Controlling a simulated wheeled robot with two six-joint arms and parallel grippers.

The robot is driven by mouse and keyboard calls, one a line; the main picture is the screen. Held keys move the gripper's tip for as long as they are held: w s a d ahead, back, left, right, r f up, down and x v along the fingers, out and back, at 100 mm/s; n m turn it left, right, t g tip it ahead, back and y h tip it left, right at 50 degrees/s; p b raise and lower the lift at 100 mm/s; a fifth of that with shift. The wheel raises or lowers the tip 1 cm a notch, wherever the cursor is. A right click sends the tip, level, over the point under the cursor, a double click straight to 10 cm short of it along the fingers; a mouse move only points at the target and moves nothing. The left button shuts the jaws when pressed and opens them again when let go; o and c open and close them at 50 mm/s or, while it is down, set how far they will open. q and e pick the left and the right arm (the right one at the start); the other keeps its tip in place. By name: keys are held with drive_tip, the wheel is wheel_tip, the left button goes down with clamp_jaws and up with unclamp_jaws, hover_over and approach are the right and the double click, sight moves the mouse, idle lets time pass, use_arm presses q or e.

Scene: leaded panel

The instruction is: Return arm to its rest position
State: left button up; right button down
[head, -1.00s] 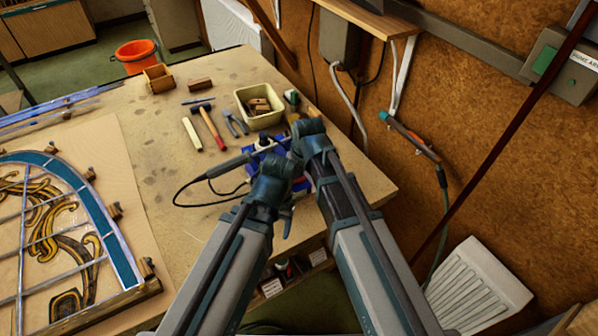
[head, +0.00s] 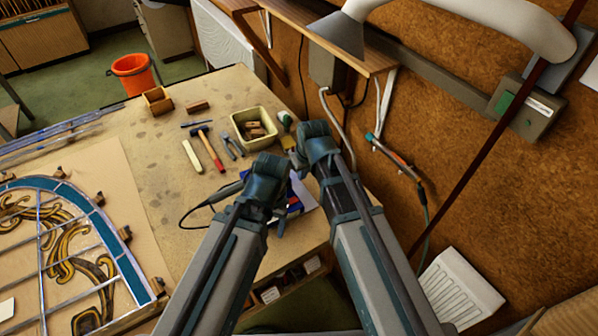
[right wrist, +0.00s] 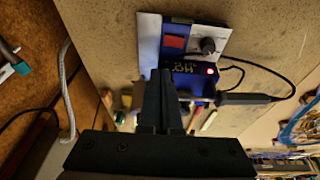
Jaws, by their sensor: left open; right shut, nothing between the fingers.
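My two arms reach forward over the right end of the workbench (head: 165,200). My left gripper (head: 281,222) is the lower one, open, mostly hidden by its own wrist. My right gripper (head: 294,160) is just above and right of it. In the right wrist view its dark fingers (right wrist: 161,98) are shut together with nothing between them. Beyond them is a blue soldering station (right wrist: 190,68) with a red switch and a knob; in the head view it is largely hidden behind my arms. I cannot tell the gap between fingers and station.
The leaded panel (head: 119,251) lies at left. A hammer (head: 211,152), pliers (head: 233,146) and a cream bin (head: 237,119) of small blocks lie beyond my grippers. The soldering iron (right wrist: 245,98) trails a black cable. A wall and shelf (head: 292,30) bound the right.

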use_arm(q)
drive_tip(key=shift+r, duration=0.2)
use_arm(e)
drive_tip(key=shift+d+r, duration=0.1)
drive_tip(key=shift+r, duration=0.05)
use_arm(q)
wheel_tip(320, 180, down, 12)
drive_tip(key=b, duration=1.1)
drive_tip(key=shift+r, duration=0.25)
drive_tip(key=shift+b, duration=0.3)
use_arm(e)
drive_tip(key=s+d+f+g+h, duration=0.1)
drive_tip(key=s+f, duration=0.5)
drive_tip(key=s, duration=0.2)
drive_tip(key=s+d+f+m+g+h, duration=0.1)
drive_tip(key=s+f+g, duration=0.1)
drive_tip(key=s+f, duration=0.4)
drive_tip(key=s, duration=0.3)
drive_tip(key=shift+m+g+h, duration=0.3)
